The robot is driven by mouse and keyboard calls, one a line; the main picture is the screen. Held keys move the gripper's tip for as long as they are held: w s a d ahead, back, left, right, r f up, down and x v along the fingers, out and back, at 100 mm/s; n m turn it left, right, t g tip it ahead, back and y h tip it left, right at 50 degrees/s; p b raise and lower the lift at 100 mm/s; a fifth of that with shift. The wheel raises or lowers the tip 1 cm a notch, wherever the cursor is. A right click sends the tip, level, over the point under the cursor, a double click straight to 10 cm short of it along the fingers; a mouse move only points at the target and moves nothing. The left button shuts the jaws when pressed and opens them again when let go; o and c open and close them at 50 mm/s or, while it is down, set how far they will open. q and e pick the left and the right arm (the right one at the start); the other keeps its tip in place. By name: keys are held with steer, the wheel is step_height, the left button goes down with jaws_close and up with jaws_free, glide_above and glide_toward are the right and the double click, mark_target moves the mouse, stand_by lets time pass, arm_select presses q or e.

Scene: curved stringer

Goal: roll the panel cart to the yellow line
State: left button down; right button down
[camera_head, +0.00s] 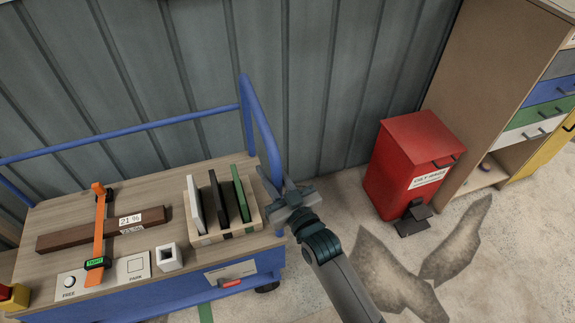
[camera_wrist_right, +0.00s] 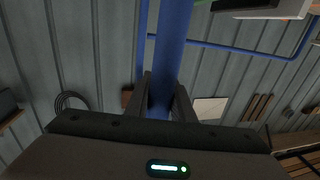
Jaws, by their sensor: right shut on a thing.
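The panel cart (camera_head: 150,260) has a wooden top and a blue frame, and stands along the grey wall in the head view. My right gripper (camera_head: 290,198) is shut on the blue cart handle (camera_head: 262,125) at the cart's right end. In the right wrist view the handle's blue bar (camera_wrist_right: 172,50) runs between the two fingers (camera_wrist_right: 160,98). On the cart lie a dark wooden bar (camera_head: 70,238) under an orange clamp (camera_head: 98,235), and a wooden rack (camera_head: 215,232) with several upright panels. My left gripper is out of view. I see no yellow line on the floor.
A red oily-rags bin (camera_head: 405,170) with a black pedal stands right of the cart. A wooden cabinet (camera_head: 485,80) with coloured drawers is at the far right. Dark stains mark the concrete floor (camera_head: 440,260).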

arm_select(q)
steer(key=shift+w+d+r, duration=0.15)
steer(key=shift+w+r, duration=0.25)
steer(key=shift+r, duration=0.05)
arm_select(e)
steer(key=s+a, duration=0.2)
steer(key=a, duration=0.4)
steer(key=shift+s, duration=0.15)
steer(key=shift+a, duration=0.1)
steer(key=c, duration=1.6)
jaws_free()
steer(key=shift+c, duration=0.2)
steer(key=shift+o, duration=0.5)
steer(key=shift+a, duration=0.15)
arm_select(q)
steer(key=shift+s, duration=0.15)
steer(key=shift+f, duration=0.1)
arm_select(e)
steer(key=shift+d, duration=0.2)
